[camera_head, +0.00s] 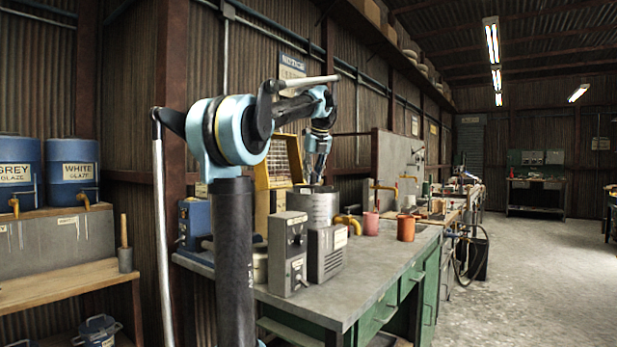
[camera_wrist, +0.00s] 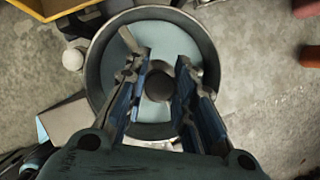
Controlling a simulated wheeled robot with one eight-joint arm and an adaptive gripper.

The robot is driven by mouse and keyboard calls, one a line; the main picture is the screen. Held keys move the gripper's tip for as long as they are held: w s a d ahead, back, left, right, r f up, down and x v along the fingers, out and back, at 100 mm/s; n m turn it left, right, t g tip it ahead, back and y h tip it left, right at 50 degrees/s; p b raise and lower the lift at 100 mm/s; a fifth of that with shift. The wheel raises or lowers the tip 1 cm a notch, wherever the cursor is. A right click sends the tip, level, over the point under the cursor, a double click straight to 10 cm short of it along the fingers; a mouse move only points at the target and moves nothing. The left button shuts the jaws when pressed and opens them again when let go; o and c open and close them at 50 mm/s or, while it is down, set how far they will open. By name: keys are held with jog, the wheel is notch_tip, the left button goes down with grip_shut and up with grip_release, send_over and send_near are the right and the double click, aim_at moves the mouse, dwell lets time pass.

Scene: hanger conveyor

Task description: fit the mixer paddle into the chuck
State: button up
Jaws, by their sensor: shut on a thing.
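My gripper (camera_head: 317,172) points down over a round metal pot (camera_head: 313,207) on the workbench. In the wrist view my gripper's two fingers (camera_wrist: 160,76) stand over the pot (camera_wrist: 98,75), which holds pale blue-grey liquid. The fingers are shut on a dark, round-ended thing (camera_wrist: 160,86) seen end-on between them, which I take to be the mixer paddle. Its lower part cannot be made out. A tan strip shows beside the left finger. I cannot pick out the chuck in either view.
Grey control boxes (camera_head: 288,252) stand in front of the pot. A pink cup (camera_head: 371,224) and an orange cup (camera_head: 406,229) stand to its right on the bench (camera_head: 375,268). A yellow frame (camera_head: 277,165) stands behind the pot. The floor at right is open.

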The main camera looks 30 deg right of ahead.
jog(key=shift+f, duration=1.3)
dwell(1.5)
jog(key=o, duration=0.7)
jog(key=shift+o, duration=0.2)
jog(key=o, duration=0.5)
jog(key=shift+o, duration=0.2)
jog(key=v, duration=1.1)
jog(key=shift+r, duration=0.35)
jog(key=shift+s, duration=0.15)
